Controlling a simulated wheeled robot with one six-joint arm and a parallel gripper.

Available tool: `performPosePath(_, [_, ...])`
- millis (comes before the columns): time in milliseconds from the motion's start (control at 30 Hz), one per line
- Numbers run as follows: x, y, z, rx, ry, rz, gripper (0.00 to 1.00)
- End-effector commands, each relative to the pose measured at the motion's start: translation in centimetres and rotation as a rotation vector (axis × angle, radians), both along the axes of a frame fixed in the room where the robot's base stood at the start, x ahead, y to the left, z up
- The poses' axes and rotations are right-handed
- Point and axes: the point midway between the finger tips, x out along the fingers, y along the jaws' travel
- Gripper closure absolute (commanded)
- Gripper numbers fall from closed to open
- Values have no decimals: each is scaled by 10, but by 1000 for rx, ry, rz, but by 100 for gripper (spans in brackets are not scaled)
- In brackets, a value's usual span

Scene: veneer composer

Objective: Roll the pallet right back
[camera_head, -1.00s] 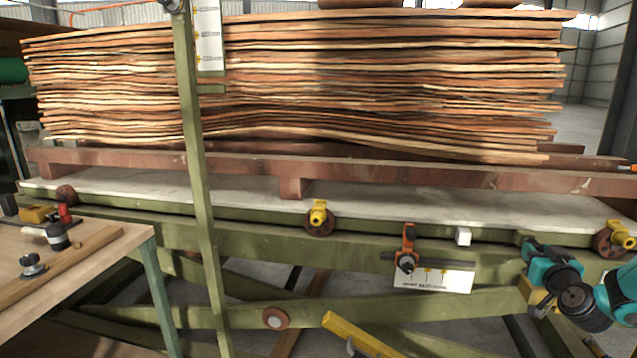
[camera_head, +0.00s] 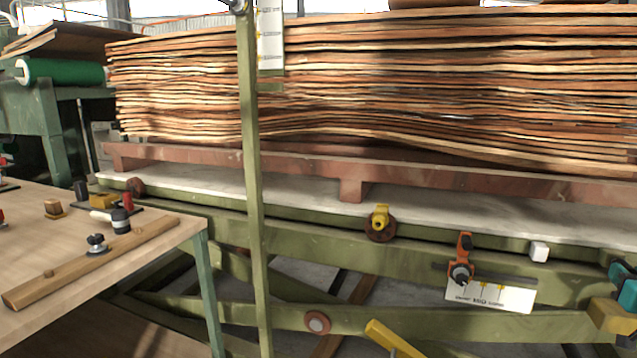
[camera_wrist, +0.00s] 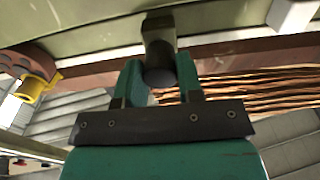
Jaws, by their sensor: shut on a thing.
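The red-brown pallet (camera_head: 430,180) bears a tall stack of wavy veneer sheets (camera_head: 380,90). It rests on a white-topped green frame (camera_head: 450,220); its right end is outside the head view. A brown wheel with a yellow handle (camera_head: 380,222) sits on the frame's front rail. My gripper, in the wrist view (camera_wrist: 160,78), is shut on a dark cylindrical knob (camera_wrist: 160,62) at a green beam.
A wooden workbench (camera_head: 60,230) with small tools stands at front left. A green post (camera_head: 252,200) rises before the stack. A green roller machine (camera_head: 60,85) stands behind left.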

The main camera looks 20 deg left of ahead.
Motion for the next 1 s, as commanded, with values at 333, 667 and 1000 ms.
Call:
performPosePath(333, [0, -2, 0, -1, 0, -4, 36])
performPosePath(667, [-3, -1, -2, -1, 0, -2, 36])
performPosePath(1000, [-19, 0, -3, -1, 1, -2, 36])
